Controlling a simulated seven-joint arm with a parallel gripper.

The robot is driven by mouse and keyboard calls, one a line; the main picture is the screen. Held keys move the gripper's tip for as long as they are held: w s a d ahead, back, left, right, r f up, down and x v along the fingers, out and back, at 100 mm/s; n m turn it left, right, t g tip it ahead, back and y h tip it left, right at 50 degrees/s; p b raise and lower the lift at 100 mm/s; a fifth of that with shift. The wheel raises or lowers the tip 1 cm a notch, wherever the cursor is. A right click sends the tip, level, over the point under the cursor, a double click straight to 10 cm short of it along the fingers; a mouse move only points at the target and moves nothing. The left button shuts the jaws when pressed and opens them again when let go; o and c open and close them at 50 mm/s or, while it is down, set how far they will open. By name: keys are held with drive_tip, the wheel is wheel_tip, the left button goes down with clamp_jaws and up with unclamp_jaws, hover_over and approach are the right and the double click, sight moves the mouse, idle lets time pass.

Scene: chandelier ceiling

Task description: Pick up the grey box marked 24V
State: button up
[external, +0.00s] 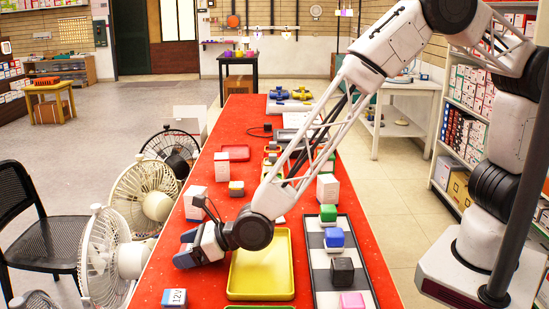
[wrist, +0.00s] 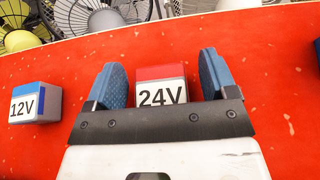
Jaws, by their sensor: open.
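In the wrist view, the box marked 24V (wrist: 161,90) stands on the red table, with a red top edge and a white label with black letters; its lower part is hidden by my gripper's base. My gripper (wrist: 170,80) is open, with one blue finger on each side of the box. I cannot tell whether either finger touches it. In the external view my gripper (external: 187,250) is low over the near left part of the table, and the 24V box is hidden there. A box marked 12V (wrist: 36,103) stands to the left in the wrist view and shows at the front in the external view (external: 174,298).
A yellow tray (external: 262,292) lies just right of my gripper. White boxes (external: 195,202) stand behind my gripper. Several fans (external: 100,248) stand beyond the table's left edge. Red tabletop around the 24V box is bare.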

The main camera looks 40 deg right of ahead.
sight(186, 248)
drive_tip(key=shift+c, duration=0.2)
drive_tip(key=c, duration=1)
drive_tip(key=shift+r, duration=1.65)
drive_tip(key=s+d, duration=0.3)
drive_tip(key=d, duration=0.1)
drive_tip(key=s+d+r, duration=0.1)
drive_tip(key=s+d, duration=0.2)
drive_tip(key=d, duration=0.1)
drive_tip(key=s+d, duration=0.3)
drive_tip(key=d, duration=0.2)
drive_tip(key=shift+s+r, duration=0.2)
drive_tip(key=shift+r, duration=0.15)
